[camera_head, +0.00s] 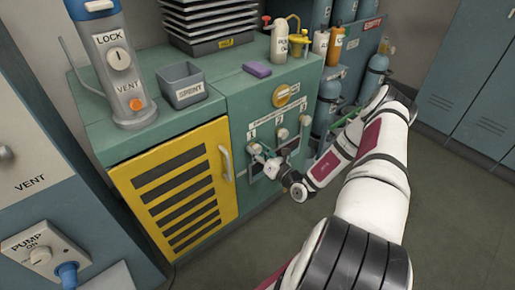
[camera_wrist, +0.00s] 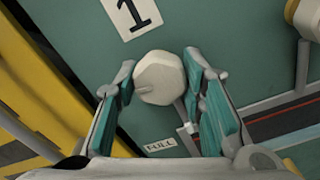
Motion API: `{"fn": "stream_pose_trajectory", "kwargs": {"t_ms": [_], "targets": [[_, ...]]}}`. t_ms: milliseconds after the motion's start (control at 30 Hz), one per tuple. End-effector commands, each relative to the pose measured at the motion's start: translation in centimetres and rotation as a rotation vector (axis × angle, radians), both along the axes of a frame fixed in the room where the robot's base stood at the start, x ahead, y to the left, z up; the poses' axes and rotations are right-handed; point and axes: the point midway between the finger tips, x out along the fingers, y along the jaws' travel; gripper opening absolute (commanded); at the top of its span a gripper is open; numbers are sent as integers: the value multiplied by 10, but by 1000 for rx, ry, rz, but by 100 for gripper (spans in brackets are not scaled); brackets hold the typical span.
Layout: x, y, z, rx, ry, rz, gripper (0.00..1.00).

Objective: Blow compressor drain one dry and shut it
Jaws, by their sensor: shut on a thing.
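The drain one knob is pale and faceted, on the green compressor panel under the label 1 (camera_wrist: 132,14). In the wrist view the knob (camera_wrist: 158,77) sits between the teal-padded fingers of my gripper (camera_wrist: 160,82), which is shut on it. A dark mark shows on the knob's left side, and a FULL label (camera_wrist: 160,145) is below it. In the head view my gripper (camera_head: 262,160) is at the leftmost of the panel's pale knobs, partly hiding it. Whether air or water comes out cannot be seen.
Two more pale knobs (camera_head: 282,133) (camera_head: 305,120) are to the right, with a yellow knob (camera_head: 286,95) above. A yellow louvred door (camera_head: 178,190) with a handle is at left. A grey SPRENT bin (camera_head: 181,86), purple block (camera_head: 257,69) and bottles (camera_head: 280,42) stand on top. Floor at right is clear.

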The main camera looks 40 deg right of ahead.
Motion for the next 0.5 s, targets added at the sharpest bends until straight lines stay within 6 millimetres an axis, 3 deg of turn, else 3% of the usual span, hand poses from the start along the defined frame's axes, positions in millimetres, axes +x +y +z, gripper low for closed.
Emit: {"fn": "stream_pose_trajectory", "kwargs": {"t_ms": [500], "targets": [[-1,1,0,492,18,0,8]]}}
